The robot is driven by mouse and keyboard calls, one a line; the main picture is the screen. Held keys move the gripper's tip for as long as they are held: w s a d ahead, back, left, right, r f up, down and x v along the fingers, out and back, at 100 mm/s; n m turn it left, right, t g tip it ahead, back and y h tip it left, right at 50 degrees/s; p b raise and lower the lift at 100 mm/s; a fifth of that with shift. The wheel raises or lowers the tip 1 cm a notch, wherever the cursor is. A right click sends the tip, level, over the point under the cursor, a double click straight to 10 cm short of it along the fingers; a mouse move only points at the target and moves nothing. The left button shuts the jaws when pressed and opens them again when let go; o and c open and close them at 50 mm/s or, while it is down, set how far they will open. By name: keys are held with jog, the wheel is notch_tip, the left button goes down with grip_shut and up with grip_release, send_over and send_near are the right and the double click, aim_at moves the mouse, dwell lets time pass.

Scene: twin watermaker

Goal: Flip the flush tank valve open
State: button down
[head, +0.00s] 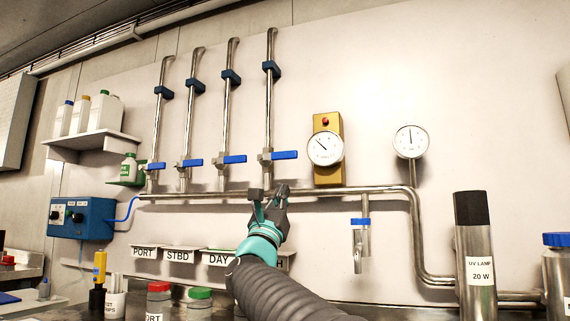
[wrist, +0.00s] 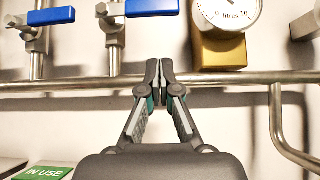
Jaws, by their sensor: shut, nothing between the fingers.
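Several vertical pipes carry valves with blue lever handles, all lying horizontal across their pipes. The rightmost valve's blue handle (head: 285,155) points right; it also shows at the top of the wrist view (wrist: 152,7). Plates below read PORT (head: 144,253), STBD (head: 179,256) and DAY (head: 219,259). A plate further right is mostly hidden by my arm, so I cannot read a flush label. My gripper (head: 269,190) is shut and empty, just below the rightmost handle and in front of the horizontal pipe. In the wrist view its closed fingertips (wrist: 159,66) are apart from the handle.
The horizontal steel pipe (head: 340,190) runs along the wall behind my gripper. A yellow-backed gauge (head: 325,148) is to the right. Another blue handle (head: 235,159) is close on the left. Capped jars (head: 199,304) stand below. The wall above the gauges is clear.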

aim_at(277, 156)
notch_tip(277, 156, up, 6)
jog(key=w+p, duration=0.2)
jog(key=shift+d+p, duration=0.35)
jog(key=shift+d, duration=0.05)
jog(key=shift+d+r+y, duration=0.1)
jog(key=shift+d+y, duration=0.1)
jog(key=shift+y, duration=0.1)
